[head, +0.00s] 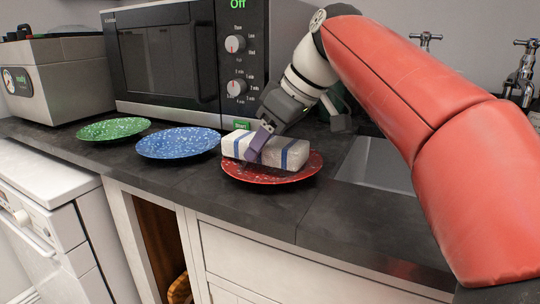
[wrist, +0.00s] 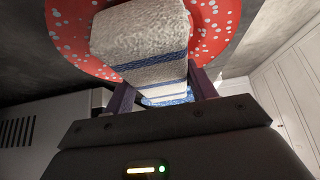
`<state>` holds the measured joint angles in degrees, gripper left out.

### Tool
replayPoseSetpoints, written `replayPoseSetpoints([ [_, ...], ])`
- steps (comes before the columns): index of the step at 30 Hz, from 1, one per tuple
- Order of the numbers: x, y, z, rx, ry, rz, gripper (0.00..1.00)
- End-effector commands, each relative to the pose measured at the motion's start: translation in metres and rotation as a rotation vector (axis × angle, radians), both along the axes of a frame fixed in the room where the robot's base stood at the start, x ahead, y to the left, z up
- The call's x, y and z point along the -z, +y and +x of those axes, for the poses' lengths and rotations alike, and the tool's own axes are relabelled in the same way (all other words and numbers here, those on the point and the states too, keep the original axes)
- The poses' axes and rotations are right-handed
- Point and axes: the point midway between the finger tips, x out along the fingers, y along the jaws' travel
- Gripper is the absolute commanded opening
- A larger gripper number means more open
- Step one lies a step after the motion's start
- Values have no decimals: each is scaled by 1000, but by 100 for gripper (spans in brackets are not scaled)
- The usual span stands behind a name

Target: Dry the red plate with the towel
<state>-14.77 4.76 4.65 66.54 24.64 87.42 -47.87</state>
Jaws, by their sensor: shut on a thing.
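The red plate (head: 240,172) with pale speckles lies on the dark counter, right of the blue plate. The towel (head: 294,155), a white folded block with blue stripes, lies over the red plate and hides its middle. My gripper (head: 257,146) is shut on the towel from above, one purple finger showing on its near side. In the wrist view the towel (wrist: 140,42) sits between the two fingers, with the red plate (wrist: 215,22) behind it. Whether the towel touches the plate over its whole length I cannot tell.
A blue speckled plate (head: 178,142) and a green speckled plate (head: 113,128) lie to the left. A sink (head: 375,165) with taps is at the right.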

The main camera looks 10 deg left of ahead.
Motion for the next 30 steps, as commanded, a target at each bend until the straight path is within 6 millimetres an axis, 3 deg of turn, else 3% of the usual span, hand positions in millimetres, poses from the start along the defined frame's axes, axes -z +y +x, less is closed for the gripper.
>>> replayPoseSetpoints([
  [9,-1,-14,0,1,0,0,38],
  [20,1,0,0,0,0,1,38],
  [30,2,-14,0,2,1,-1,38],
])
